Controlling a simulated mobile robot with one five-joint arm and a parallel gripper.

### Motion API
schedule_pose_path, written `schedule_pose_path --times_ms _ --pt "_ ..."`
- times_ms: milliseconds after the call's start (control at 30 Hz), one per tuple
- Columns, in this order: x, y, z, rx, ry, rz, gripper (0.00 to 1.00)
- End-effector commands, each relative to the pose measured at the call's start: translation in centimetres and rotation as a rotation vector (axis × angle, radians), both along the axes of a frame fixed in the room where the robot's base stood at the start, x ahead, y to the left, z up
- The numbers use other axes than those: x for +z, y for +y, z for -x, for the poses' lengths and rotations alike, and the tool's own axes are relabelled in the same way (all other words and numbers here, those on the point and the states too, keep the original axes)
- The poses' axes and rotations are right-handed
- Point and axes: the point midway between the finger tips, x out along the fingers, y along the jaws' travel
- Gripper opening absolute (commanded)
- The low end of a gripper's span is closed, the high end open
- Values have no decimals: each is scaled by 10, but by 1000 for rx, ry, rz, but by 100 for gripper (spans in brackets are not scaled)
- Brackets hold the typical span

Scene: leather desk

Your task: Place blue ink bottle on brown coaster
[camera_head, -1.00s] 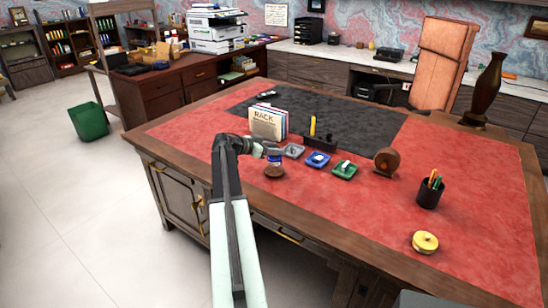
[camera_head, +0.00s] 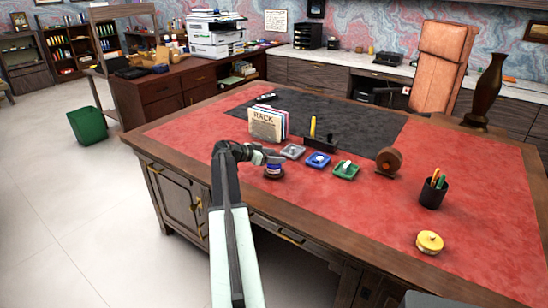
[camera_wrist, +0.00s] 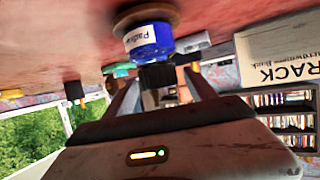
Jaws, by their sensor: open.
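The blue ink bottle (camera_head: 274,168), with a white label and black cap, stands upright on the round brown coaster (camera_head: 275,177) near the desk's front edge. In the wrist view, which is upside down, the bottle (camera_wrist: 150,42) rests base-on against the coaster (camera_wrist: 146,12). My gripper (camera_head: 271,156) is at the bottle's top in the head view. In the wrist view my gripper (camera_wrist: 160,92) is open, with its fingers apart on either side of the black cap and a visible gap to each side.
Red desktop lies clear between.

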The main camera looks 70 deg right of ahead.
Motion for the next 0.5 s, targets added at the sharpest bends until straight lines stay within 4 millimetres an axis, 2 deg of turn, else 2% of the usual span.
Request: schedule_pose_path --times_ms 167,500 --pt "15 18 -13 3 1 -1 65" --pt "45 76 -58 2 0 0 65"
